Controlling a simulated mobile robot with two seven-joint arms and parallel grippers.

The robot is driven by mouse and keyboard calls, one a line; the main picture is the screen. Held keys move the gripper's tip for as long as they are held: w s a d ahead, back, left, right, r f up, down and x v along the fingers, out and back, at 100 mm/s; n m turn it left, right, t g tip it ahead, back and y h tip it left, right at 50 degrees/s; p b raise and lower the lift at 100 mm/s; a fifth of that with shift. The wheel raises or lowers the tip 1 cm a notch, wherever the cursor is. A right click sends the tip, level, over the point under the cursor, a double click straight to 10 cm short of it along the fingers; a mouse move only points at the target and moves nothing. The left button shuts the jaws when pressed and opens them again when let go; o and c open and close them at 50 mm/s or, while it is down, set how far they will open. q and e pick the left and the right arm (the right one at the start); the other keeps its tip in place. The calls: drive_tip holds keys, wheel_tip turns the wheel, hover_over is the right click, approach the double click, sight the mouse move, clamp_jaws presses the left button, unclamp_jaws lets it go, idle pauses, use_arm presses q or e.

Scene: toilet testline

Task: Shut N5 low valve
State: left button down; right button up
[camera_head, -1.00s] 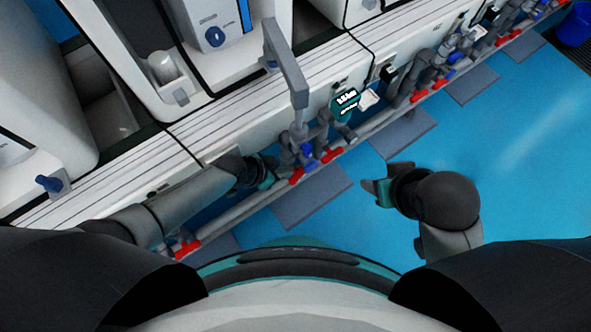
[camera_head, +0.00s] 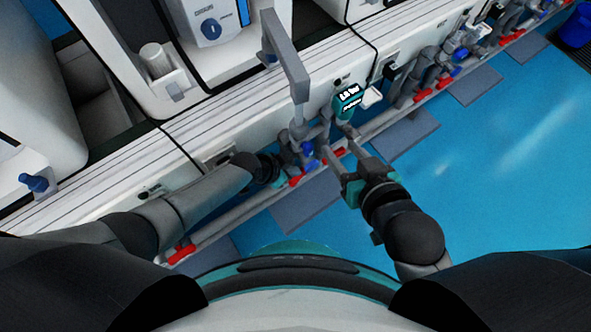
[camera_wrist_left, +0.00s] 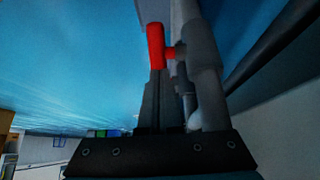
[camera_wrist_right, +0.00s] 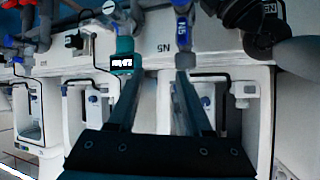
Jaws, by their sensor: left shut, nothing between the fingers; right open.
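In the head view a blue valve handle (camera_head: 307,148) and red valve handles (camera_head: 296,180) and (camera_head: 336,153) sit along the low pipes in front of the panel. An N5 label (camera_wrist_right: 163,52) shows on the panel in the right wrist view; which handle is the N5 low valve is not clear. My left gripper (camera_head: 279,172) is shut and empty beside the left one of these red handles. In the left wrist view a red handle (camera_wrist_left: 155,46) stands just beyond the fingers.
A teal device with a display (camera_head: 348,98) stands right of the grey upright post (camera_head: 285,60). Another red handle (camera_head: 180,253) is low on the left pipe. Grey plates (camera_head: 308,202) lie on the blue floor, which is open at the right.

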use_arm(q)
drive_tip(key=shift+w+d+f, duration=0.25)
drive_tip(key=shift+f, duration=0.1)
use_arm(e)
drive_tip(key=shift+w+a+r+t+y, duration=0.1)
drive_tip(key=shift+a+r+t+y, duration=0.2)
drive_tip(key=shift+a+t, duration=0.3)
use_arm(q)
drive_tip(key=shift+s, duration=0.1)
use_arm(e)
drive_tip(key=shift+d, duration=0.1)
